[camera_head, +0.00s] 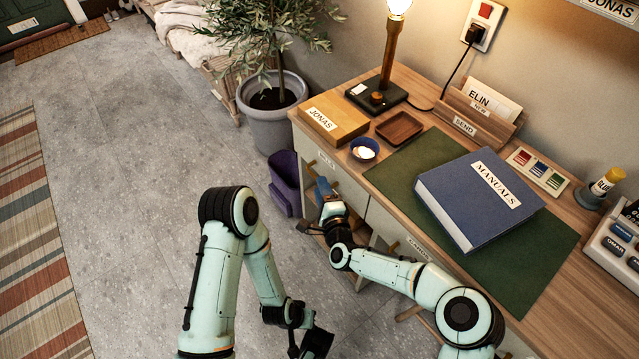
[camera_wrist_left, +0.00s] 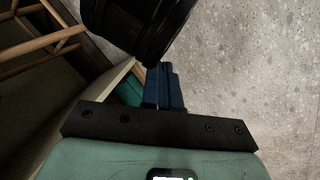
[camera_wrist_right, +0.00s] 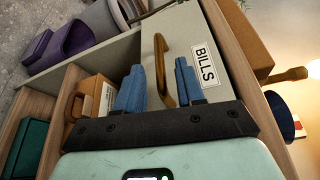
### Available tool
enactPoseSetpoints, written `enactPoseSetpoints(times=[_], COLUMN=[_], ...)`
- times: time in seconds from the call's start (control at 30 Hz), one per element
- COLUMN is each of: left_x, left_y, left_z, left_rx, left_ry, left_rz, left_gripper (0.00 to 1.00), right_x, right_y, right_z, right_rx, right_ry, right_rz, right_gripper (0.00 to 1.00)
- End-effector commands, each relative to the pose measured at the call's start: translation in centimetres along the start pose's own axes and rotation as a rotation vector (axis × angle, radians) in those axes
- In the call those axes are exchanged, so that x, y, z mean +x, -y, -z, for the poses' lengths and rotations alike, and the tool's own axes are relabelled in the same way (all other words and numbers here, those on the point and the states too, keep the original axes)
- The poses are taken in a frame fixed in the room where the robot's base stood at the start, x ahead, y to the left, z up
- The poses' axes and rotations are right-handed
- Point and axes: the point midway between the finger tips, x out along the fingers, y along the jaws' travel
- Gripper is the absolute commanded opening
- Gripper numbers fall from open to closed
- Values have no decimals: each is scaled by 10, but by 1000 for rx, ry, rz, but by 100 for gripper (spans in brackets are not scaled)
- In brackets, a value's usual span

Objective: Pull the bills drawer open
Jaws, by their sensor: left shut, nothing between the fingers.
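The bills drawer (camera_wrist_right: 218,40) is a pale grey front with a white BILLS label and a brass bar handle (camera_wrist_right: 164,70). Its front looks flush with the desk. In the head view its label (camera_head: 326,158) shows under the desk's left end. My right gripper (camera_wrist_right: 160,88) is open at the drawer, its blue fingers on either side of the handle; I cannot tell whether they touch it. In the head view this gripper (camera_head: 322,188) partly covers the handle. My left gripper (camera_wrist_left: 164,88) is shut and empty, low over the floor, away from the drawer.
The desktop holds a blue manuals binder (camera_head: 480,195), a lamp (camera_head: 385,60), a wooden box (camera_head: 333,120) and a small bowl (camera_head: 364,149). A purple bin (camera_head: 286,180) and a potted plant (camera_head: 272,110) stand near the drawer. Floor to the left is clear.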

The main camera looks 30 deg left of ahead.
Motion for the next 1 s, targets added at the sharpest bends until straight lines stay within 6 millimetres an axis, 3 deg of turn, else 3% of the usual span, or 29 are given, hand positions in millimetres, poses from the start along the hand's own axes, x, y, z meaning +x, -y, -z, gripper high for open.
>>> enactPoseSetpoints(times=[0.23, 0.6, 0.63, 0.73, 1.0], left_x=[7, 8, 8, 8, 8], left_y=[2, 3, 3, 3, 3], left_z=[10, 11, 11, 11, 11], left_rx=[-2, -3, -2, -2, -2], left_ry=[-29, -34, -34, -33, -34], left_rz=[2, 2, 2, 2, 2], left_gripper=[0, 0, 0, 0, 0], right_x=[25, 30, 30, 30, 30], right_y=[-1, 0, 0, 0, 0], right_z=[0, 0, 0, 0, 0], right_rx=[0, -1, -1, -1, 0], right_ry=[0, 0, 0, 0, 0], right_rz=[1, -1, -1, -1, -1], right_gripper=[38, 38, 35, 2, 0])
